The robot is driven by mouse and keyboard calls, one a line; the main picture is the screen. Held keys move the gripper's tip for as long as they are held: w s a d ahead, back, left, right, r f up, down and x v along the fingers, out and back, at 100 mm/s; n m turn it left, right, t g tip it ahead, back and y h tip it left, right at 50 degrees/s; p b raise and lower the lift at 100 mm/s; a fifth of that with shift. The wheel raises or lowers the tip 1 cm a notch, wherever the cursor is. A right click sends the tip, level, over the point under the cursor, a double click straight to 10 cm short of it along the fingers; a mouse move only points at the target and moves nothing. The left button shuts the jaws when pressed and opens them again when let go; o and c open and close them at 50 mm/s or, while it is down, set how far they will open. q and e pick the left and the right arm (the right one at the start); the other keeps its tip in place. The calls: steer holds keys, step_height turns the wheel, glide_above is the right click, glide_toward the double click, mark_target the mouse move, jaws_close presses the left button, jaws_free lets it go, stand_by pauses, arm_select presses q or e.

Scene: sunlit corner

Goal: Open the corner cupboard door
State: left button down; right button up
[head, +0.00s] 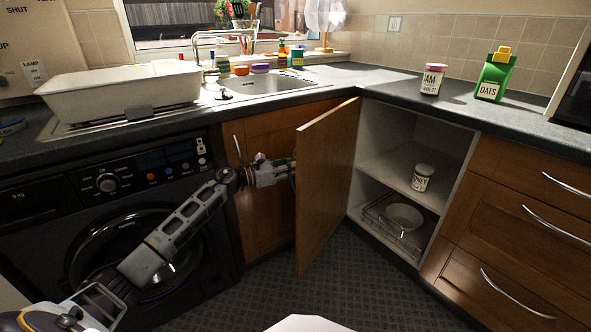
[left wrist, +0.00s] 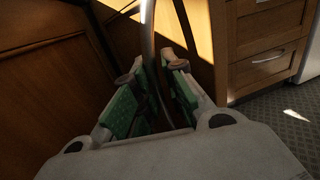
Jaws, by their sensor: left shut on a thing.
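The corner cupboard door (head: 328,185) stands wide open, swung out from the left side of the cupboard opening (head: 408,165). Its inner face shows in the head view; its outer face and handle are hidden there. My left gripper (head: 280,171) is on the outer side of the door, its fingertips partly hidden behind the door's free edge. In the left wrist view the green-padded fingers of my left gripper (left wrist: 156,80) are shut on a curved metal handle (left wrist: 147,35). My right gripper is not in view.
Inside the cupboard are a labelled jar (head: 422,178) on the shelf and a bowl (head: 404,217) in a rack below. A washing machine (head: 110,215) stands left; drawers (head: 530,225) stand right. Another wooden cupboard front (head: 262,215) is close behind my left gripper. The patterned floor (head: 345,280) is clear.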

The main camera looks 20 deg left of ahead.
arm_select(q)
steer(key=c, duration=1.5)
jaws_free()
steer(key=shift+o, duration=0.2)
steer(key=v, duration=1.2)
steer(key=shift+c, duration=0.4)
